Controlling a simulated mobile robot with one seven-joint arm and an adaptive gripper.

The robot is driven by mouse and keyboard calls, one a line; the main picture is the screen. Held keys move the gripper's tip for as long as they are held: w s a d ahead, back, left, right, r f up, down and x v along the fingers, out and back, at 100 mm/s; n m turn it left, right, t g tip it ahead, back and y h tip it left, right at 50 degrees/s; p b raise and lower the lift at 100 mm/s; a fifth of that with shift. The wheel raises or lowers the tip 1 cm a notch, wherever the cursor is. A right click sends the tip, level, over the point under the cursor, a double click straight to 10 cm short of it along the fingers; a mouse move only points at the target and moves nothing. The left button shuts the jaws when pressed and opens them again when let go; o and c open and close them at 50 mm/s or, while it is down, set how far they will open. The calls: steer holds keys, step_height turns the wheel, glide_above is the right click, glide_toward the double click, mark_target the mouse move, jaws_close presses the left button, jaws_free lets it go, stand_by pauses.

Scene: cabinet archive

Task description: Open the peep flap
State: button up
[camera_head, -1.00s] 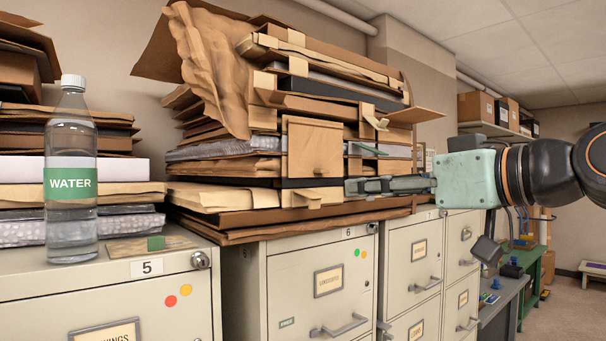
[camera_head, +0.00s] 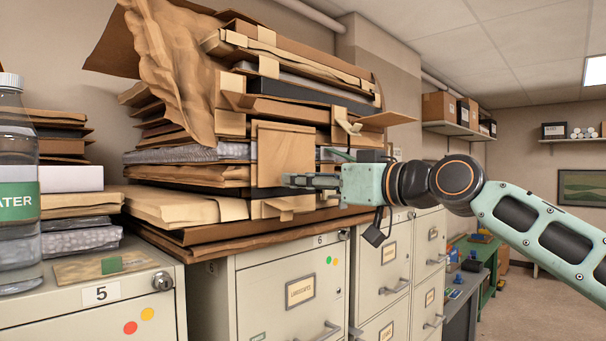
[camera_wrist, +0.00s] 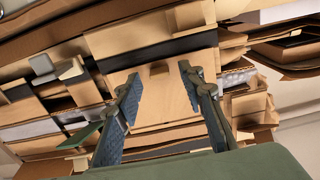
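A plain tan cardboard panel, which looks like the peep flap (camera_head: 283,148), stands upright and flat against the front of the stacked folders and boxes. In the wrist view the flap (camera_wrist: 160,100) fills the space between my fingers, with a small darker tab (camera_wrist: 158,69) on it. My gripper (camera_head: 288,180) is in front of the lower part of the flap. In the wrist view my gripper (camera_wrist: 160,77) is open, one finger on each side of the tab, with nothing held. I cannot tell whether the fingertips touch the flap.
The stack rests on grey filing cabinets (camera_head: 262,305). A water bottle (camera_head: 15,240) stands on the left cabinet. Cardboard flaps and strips jut out around the panel, and a green strip (camera_head: 338,154) sits to its right. The aisle floor (camera_head: 535,300) at the right is clear.

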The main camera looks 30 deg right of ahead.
steer(key=shift+w+a, duration=0.15)
steer(key=shift+w, duration=0.3)
steer(key=shift+c, duration=0.3)
jaws_close()
